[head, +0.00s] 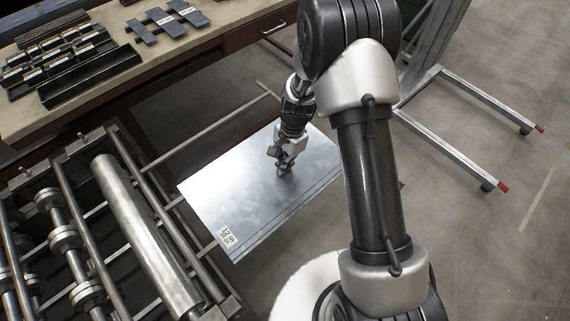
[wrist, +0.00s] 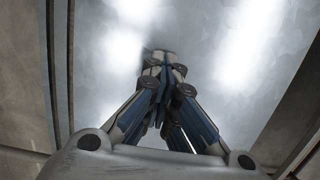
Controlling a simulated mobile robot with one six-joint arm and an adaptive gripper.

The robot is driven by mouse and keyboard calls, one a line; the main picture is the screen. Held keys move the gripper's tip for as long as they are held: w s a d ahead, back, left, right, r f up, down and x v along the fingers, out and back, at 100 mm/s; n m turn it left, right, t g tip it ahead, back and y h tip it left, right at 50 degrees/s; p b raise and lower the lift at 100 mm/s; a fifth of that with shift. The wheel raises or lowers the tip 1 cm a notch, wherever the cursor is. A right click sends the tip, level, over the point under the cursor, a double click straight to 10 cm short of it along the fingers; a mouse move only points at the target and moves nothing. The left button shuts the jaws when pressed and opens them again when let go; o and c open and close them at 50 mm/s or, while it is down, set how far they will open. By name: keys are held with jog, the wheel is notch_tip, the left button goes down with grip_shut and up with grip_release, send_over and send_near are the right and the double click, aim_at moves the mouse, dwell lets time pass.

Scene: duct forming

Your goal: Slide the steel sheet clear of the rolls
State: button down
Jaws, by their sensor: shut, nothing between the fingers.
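The steel sheet (head: 235,185) is a flat, shiny panel with a small "12 in" label near its lower left corner. It lies on thin support bars to the right of the rolls (head: 145,235), with a gap between its left edge and the nearest large roll. My gripper (head: 284,170) is shut and empty, pointing down at the sheet's middle. In the wrist view my gripper (wrist: 164,60) has its fingertips together against or just above the sheet (wrist: 205,50); I cannot tell if they touch. My arm hides part of the sheet's right side.
A workbench (head: 215,20) with dark bars and tools stands at the back left. A grey metal stand (head: 450,125) with red-tipped legs is at the right. The concrete floor (head: 500,240) is clear at the lower right.

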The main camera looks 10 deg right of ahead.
aim_at(311, 150)
jog(key=shift+s+f, duration=0.2)
jog(key=shift+f, duration=0.05)
jog(key=shift+w+r+p, duration=0.2)
jog(key=shift+r+p, duration=0.45)
jog(key=shift+r, duration=0.1)
jog(key=shift+s+d+f, duration=0.1)
jog(key=shift+w+d, duration=0.2)
jog(key=shift+d, duration=0.1)
jog(key=w+d, duration=0.2)
jog(key=d, duration=0.1)
jog(key=w+d, duration=0.2)
jog(key=d, duration=0.1)
jog(key=w+d, duration=0.2)
jog(key=d, duration=0.1)
jog(key=shift+d+p, duration=0.2)
jog(key=shift+p, duration=0.1)
